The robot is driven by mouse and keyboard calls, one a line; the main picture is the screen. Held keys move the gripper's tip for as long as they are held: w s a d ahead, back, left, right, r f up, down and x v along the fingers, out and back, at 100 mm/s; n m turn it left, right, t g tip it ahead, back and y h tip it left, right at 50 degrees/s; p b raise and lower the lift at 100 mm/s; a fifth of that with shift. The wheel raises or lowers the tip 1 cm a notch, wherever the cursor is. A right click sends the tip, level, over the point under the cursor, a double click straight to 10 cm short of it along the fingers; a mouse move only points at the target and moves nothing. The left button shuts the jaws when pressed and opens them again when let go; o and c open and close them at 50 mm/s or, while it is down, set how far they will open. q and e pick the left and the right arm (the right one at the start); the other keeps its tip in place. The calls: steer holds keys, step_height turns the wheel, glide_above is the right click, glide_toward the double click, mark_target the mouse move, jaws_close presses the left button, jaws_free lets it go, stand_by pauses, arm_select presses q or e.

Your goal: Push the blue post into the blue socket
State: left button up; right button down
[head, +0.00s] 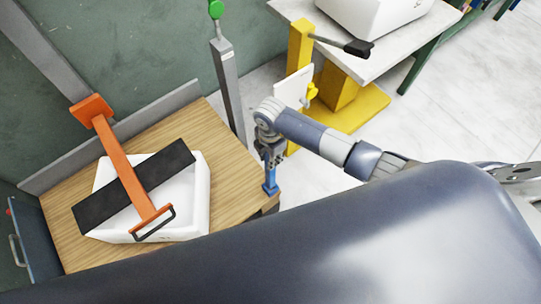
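My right gripper (270,163) points down at the right corner of the wooden table, at the end of the arm that comes in from the right. A small blue part (271,187), which looks like the blue post, shows directly below its fingertips. The fingers are small and dark here, and I cannot tell whether they grip the blue part or only touch it. I cannot make out a separate blue socket. My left gripper is not in view.
A wooden table (231,131) holds a white foam block (188,210) under a black bar (163,172) and an orange lever (122,166). A grey post (229,86) with a green knob stands behind. A yellow stand (345,122) and white-topped table (405,48) are at the back right.

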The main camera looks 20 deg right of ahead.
stand_by(0.4)
step_height(320, 180, down, 6)
steer(key=b, duration=0.4)
stand_by(2.1)
steer(key=c, duration=1.2)
jaws_free()
steer(key=shift+c, duration=0.2)
step_height(320, 180, up, 12)
